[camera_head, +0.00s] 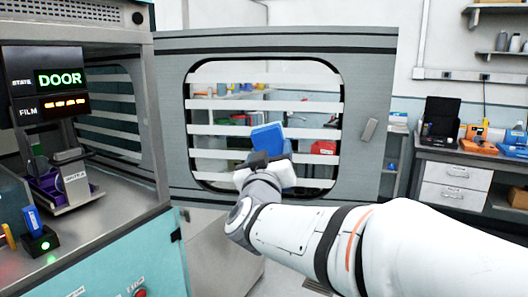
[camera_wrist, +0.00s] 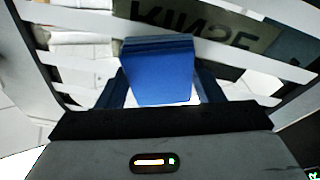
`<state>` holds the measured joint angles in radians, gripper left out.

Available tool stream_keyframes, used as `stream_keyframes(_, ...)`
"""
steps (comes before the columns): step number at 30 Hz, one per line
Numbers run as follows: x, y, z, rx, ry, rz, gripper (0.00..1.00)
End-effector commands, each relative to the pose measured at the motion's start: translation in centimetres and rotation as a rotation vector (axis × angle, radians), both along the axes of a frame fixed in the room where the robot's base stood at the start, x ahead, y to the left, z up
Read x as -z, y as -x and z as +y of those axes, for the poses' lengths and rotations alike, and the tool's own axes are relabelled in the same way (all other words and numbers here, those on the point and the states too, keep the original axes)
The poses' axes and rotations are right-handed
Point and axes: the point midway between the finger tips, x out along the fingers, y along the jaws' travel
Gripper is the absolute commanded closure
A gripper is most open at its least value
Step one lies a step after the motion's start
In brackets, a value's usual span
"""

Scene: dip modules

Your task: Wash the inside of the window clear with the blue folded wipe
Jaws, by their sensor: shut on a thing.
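The blue folded wipe (camera_head: 267,138) is held between the fingers of my gripper (camera_head: 265,158), in front of the window (camera_head: 215,131) in the open door (camera_head: 365,75). Several whitish horizontal bands cross the window, with see-through strips between them. In the wrist view the wipe (camera_wrist: 158,78) stands between both dark fingers of my gripper (camera_wrist: 160,92), close to the banded window (camera_wrist: 85,73). I cannot tell whether the wipe touches the glass. The part of the window behind the wipe and gripper is hidden.
The machine cabinet (camera_head: 120,258) stands at left; its panel (camera_head: 60,80) reads "STATE DOOR" and "FILM" with several orange bars. A blue item stands in a small black holder (camera_head: 40,242) with a green light. A bench (camera_head: 450,170) with drawers is at right. A door handle (camera_head: 369,131) sticks out.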

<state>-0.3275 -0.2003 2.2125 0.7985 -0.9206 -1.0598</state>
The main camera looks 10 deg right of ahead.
Motion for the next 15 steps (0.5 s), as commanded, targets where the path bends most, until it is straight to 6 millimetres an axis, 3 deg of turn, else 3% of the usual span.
stream_keyframes(6,-0.1,-0.6,2.0,-0.003,0.001,0.003,0.72)
stream_keyframes(15,0.0,-0.8,3.1,-0.002,0.001,0.002,0.72)
